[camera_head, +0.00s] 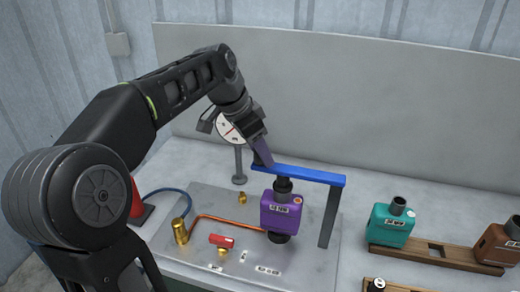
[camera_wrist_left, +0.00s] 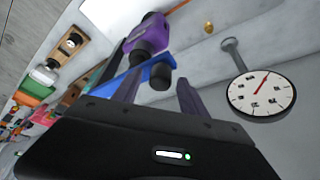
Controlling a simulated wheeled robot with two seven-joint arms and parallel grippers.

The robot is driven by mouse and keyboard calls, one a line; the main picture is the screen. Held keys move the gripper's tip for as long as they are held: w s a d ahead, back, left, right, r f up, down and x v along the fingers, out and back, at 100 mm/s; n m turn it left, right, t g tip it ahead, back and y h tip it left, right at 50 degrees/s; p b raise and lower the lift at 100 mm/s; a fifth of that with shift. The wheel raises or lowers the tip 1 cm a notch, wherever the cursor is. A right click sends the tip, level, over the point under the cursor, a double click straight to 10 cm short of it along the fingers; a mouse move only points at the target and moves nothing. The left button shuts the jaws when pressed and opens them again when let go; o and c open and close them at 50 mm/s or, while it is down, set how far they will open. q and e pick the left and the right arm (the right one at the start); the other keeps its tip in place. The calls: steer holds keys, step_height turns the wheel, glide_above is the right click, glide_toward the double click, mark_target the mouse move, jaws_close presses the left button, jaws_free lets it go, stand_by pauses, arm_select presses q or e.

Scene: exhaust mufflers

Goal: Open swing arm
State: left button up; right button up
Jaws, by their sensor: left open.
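The blue swing arm (camera_head: 305,174) spans above the purple muffler (camera_head: 282,212), with a grey post (camera_head: 328,218) under its right end. The muffler stands upright on the grey fixture plate, its top fitting just under the bar. My left gripper (camera_head: 262,158) is at the bar's left end, its fingers pointing down. In the left wrist view, the gripper (camera_wrist_left: 158,84) is open, and the blue bar (camera_wrist_left: 160,72) shows between and beyond the fingers, with the purple muffler (camera_wrist_left: 150,35) behind it. I cannot tell whether the fingers touch the bar. My right gripper is not in view.
A round gauge (camera_head: 231,128) stands on a post behind the gripper. On the plate (camera_head: 215,200) are a brass cylinder (camera_head: 181,231), a red valve handle (camera_head: 224,241) and a copper pipe. Teal (camera_head: 392,225) and brown (camera_head: 497,245) mufflers sit on a wooden rack (camera_head: 432,257) at right.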

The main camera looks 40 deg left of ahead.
arm_select(q)
steer(key=shift+w+f, duration=0.1)
steer(key=shift+f, duration=0.15)
jaws_close()
stand_by(0.4)
stand_by(0.9)
